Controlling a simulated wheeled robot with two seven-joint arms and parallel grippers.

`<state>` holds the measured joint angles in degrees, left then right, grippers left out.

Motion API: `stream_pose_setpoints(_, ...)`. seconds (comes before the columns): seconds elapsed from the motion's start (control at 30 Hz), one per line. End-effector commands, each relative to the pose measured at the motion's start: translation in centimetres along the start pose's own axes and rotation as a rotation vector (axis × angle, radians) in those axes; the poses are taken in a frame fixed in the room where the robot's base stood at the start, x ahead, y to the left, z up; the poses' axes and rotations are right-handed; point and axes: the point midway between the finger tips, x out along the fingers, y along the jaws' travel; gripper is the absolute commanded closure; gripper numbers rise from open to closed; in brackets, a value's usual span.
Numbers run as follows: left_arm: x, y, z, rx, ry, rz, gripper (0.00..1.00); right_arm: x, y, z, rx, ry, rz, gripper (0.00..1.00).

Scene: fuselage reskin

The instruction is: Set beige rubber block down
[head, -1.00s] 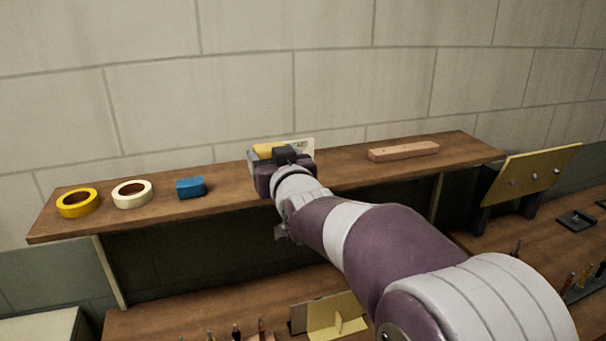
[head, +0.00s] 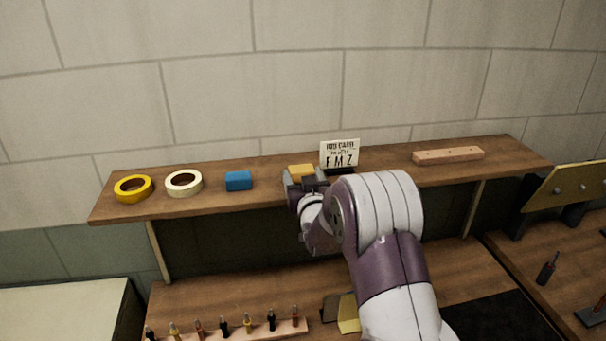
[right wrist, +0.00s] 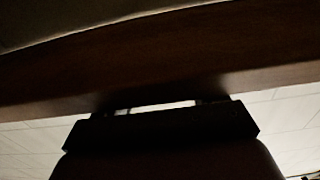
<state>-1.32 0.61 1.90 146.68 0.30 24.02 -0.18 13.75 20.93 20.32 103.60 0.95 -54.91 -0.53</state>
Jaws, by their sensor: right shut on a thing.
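The beige rubber block (head: 301,171), tan-yellow here, shows at the tip of my right gripper (head: 301,182) in the head view, over the shelf's front part. The right gripper is shut on it; the fingers and wrist hide its lower part. Whether its underside touches the wooden shelf (head: 210,205) cannot be told. In the right wrist view the dark gripper body (right wrist: 160,122) reaches up to the shelf's brown edge (right wrist: 150,60), and the block cannot be made out. My left gripper is not in view.
A blue block (head: 238,180), a white tape roll (head: 184,183) and a yellow one (head: 133,188) stand left of the gripper. A lettered card (head: 340,154) stands close on the right, a wooden bar (head: 448,155) farther right. Bare shelf separates the card and bar.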

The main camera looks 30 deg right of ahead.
Motion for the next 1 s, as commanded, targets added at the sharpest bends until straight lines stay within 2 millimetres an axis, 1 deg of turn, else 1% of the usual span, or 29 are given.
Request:
stream_pose_setpoints(0.23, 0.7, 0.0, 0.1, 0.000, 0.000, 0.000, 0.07, 0.0, 0.0, 0.5, 0.000, 0.001, 0.000, 0.68)
stream_pose_setpoints(0.27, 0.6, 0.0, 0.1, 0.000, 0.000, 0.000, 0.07, 0.0, 0.0, 0.4, 0.000, 0.000, 0.000, 0.29)
stream_pose_setpoints(0.3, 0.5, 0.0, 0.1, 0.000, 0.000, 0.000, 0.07, 0.0, 0.0, 0.3, 0.000, 0.000, 0.000, 0.16)
stream_pose_setpoints(0.33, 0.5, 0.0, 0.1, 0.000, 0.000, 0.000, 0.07, 0.0, 0.0, 0.3, 0.000, 0.000, 0.000, 0.07)
stream_pose_setpoints(0.6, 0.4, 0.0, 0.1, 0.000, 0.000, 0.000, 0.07, 0.0, 0.0, 0.3, 0.000, -0.001, 0.000, 0.07)
stream_pose_setpoints(0.7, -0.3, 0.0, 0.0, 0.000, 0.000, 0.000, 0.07, 0.0, 0.0, -0.3, 0.000, -0.001, 0.000, 0.07)
stream_pose_setpoints(0.73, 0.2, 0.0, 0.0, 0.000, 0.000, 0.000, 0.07, -0.3, 0.0, 0.0, 0.000, -0.001, 0.000, 0.07)
stream_pose_setpoints(0.87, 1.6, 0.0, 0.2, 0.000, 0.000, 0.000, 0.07, -2.5, 0.0, 0.4, 0.000, -0.001, 0.000, 0.07)
stream_pose_setpoints(1.0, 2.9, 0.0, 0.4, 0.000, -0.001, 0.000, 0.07, -5.6, 0.0, 0.4, 0.000, 0.002, 0.000, 0.07)
